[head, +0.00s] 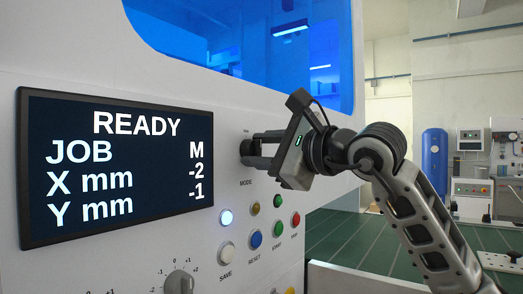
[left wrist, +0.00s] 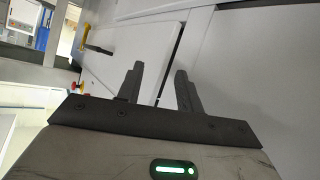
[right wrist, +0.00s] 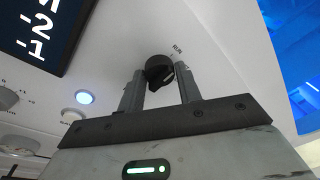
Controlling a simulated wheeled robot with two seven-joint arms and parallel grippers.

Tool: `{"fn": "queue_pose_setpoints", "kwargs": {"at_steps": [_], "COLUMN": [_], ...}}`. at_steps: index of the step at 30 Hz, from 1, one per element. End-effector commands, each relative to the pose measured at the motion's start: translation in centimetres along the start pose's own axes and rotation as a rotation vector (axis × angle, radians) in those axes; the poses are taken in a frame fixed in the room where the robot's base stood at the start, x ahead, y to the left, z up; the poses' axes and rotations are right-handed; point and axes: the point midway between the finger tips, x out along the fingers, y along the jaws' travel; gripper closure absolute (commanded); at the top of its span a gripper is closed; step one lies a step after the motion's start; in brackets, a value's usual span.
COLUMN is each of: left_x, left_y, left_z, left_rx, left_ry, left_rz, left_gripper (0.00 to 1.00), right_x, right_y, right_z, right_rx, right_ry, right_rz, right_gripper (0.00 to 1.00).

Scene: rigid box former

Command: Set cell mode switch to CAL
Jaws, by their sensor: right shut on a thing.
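The mode switch is a dark round knob (head: 247,147) on the white machine panel, right of the screen, with the word MODE below it. My right gripper (head: 254,150) reaches it from the right and is shut on it. In the right wrist view the knob (right wrist: 158,68) sits between the two fingertips (right wrist: 158,84). A RUN label shows just above the knob's right side; no CAL label can be read, and the fingers hide part of the surround. My left gripper (left wrist: 160,70) is open and empty, apart from the white panels before it; it is not in the head view.
The screen (head: 118,165) reads READY, JOB M, X mm -2, Y mm -1. Below the switch are a lit white button (head: 226,217), several coloured buttons and a grey dial (head: 178,283). A blue window (head: 270,45) is above. A yellow handle (left wrist: 86,35) shows in the left wrist view.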

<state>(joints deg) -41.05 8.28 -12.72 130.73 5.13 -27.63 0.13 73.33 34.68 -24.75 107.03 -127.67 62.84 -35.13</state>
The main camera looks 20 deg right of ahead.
Motion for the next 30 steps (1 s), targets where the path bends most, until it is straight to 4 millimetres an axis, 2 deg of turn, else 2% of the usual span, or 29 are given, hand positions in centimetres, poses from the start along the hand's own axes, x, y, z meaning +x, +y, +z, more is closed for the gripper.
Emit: {"fn": "queue_pose_setpoints", "kwargs": {"at_steps": [11, 30], "left_x": [-0.15, -0.18], "left_y": [0.06, 0.05], "left_z": [0.56, 0.15], "left_rx": [-0.002, 0.000], "left_ry": [-0.010, -0.002], "left_rz": [0.001, 0.001], "left_gripper": [0.64, 0.64], "right_x": [0.04, 0.08], "right_y": [0.11, -0.03], "right_z": [-0.01, 0.02], "right_rx": [0.202, 0.802], "right_ry": [0.016, 0.061], "right_rz": [0.025, 0.090], "right_gripper": [0.89, 0.89]}}
